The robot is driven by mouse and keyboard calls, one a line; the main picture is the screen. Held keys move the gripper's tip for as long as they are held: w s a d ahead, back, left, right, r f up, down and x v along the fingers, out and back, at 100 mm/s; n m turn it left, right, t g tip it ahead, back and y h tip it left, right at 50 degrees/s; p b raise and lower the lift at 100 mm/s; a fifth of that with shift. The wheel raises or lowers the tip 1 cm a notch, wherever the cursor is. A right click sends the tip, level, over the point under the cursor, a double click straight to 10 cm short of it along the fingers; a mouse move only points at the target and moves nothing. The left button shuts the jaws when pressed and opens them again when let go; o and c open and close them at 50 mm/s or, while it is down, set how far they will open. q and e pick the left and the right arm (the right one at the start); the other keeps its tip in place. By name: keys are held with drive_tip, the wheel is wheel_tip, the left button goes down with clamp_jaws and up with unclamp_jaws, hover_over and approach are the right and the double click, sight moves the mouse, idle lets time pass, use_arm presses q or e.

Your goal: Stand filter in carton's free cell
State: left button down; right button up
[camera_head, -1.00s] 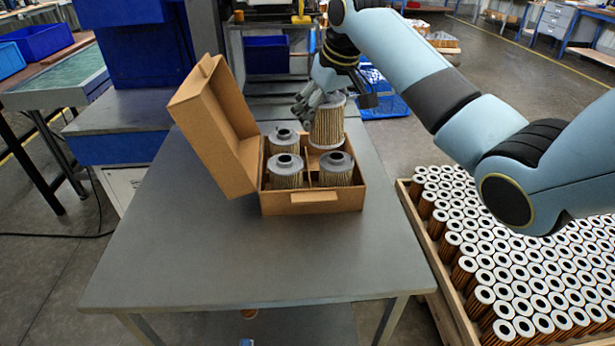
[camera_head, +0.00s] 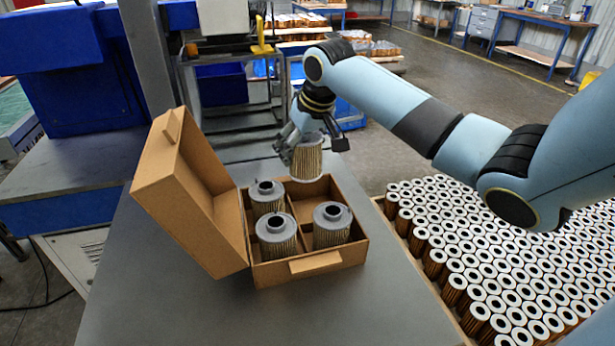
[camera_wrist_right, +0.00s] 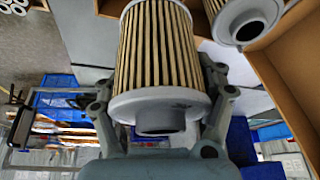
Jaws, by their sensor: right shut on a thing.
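The open carton (camera_head: 317,265) stands on the grey table with its lid (camera_head: 185,190) tipped to the left. Three grey-capped pleated filters stand in it: back left (camera_head: 266,195), front left (camera_head: 276,235) and front right (camera_head: 331,225). The back right cell (camera_head: 312,204) is empty. My right gripper (camera_head: 303,143) is shut on a fourth filter (camera_head: 307,160), roughly upright, above the carton's back right part; I cannot tell whether it is exactly over the cell. In the right wrist view the held filter (camera_wrist_right: 157,55) sits between both fingers. My left gripper is not in view.
A crate of many filters (camera_head: 480,260) lies to the right of the table. The grey table (camera_head: 150,285) is bare in front of the carton. A blue machine (camera_head: 75,110) stands at the back left. A carton wall (camera_wrist_right: 290,50) is close in the right wrist view.

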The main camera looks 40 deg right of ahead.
sight(310, 179)
drive_tip(key=s+f, duration=0.1)
drive_tip(key=s, duration=0.1)
drive_tip(key=shift+s+a+f, duration=0.1)
drive_tip(key=shift+s+f, duration=0.25)
drive_tip(key=shift+s+f+p, duration=0.3)
drive_tip(key=shift+s+f, duration=0.05)
drive_tip(key=shift+f, duration=0.2)
wheel_tip(310, 179, down, 3)
drive_tip(key=shift+r, duration=0.1)
drive_tip(key=shift+f, duration=0.3)
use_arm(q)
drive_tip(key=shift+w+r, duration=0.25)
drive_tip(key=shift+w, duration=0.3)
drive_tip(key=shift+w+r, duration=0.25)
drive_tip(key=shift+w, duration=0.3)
use_arm(e)
drive_tip(key=shift+f, duration=0.6)
drive_tip(key=o, duration=1.1)
drive_tip(key=shift+c, duration=0.2)
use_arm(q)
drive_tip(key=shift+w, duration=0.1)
